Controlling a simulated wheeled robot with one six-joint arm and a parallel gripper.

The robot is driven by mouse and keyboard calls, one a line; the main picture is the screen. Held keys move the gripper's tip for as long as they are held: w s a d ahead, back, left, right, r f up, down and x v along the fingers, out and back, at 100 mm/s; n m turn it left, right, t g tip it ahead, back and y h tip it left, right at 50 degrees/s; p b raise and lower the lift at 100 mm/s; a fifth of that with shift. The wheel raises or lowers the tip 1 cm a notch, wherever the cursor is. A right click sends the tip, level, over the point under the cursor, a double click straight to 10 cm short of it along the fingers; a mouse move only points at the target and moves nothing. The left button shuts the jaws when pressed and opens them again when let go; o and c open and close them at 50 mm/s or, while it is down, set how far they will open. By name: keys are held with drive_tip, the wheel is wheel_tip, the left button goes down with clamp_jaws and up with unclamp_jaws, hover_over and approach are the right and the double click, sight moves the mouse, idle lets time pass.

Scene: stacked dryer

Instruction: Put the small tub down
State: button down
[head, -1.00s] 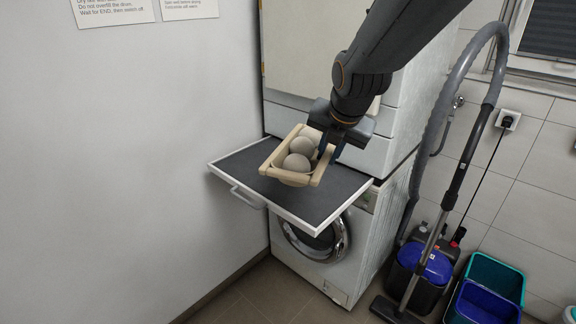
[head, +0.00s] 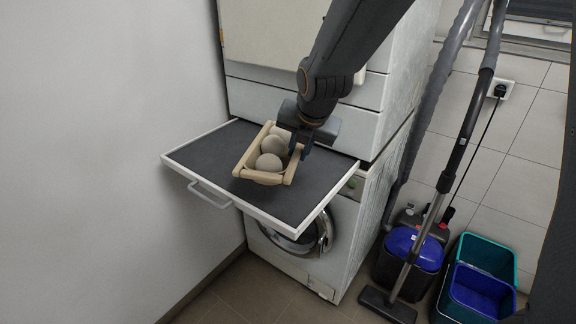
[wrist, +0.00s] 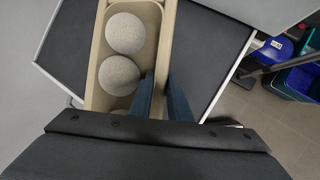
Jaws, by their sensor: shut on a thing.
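The small tub (head: 240,166) is beige and holds pale grey balls (head: 268,162). In the head view it is over the middle of the dark pull-out shelf (head: 205,158); whether it touches the shelf I cannot tell. My gripper (head: 300,145) is shut on the tub's right wall. The fingertips are partly hidden by the tub in the head view.
The shelf has a white raised rim and a front handle (head: 210,194), above a washing machine (head: 290,262). Bare shelf lies left and right of the tub. A wall is at left. A vacuum cleaner (head: 412,248) and buckets (head: 480,285) stand at right.

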wheel_tip(320, 180, down, 6)
drive_tip(key=shift+b, duration=0.45)
drive_tip(key=shift+r, duration=0.1)
drive_tip(key=c, duration=1.7)
unclamp_jaws()
drive_tip(key=shift+o, duration=0.2)
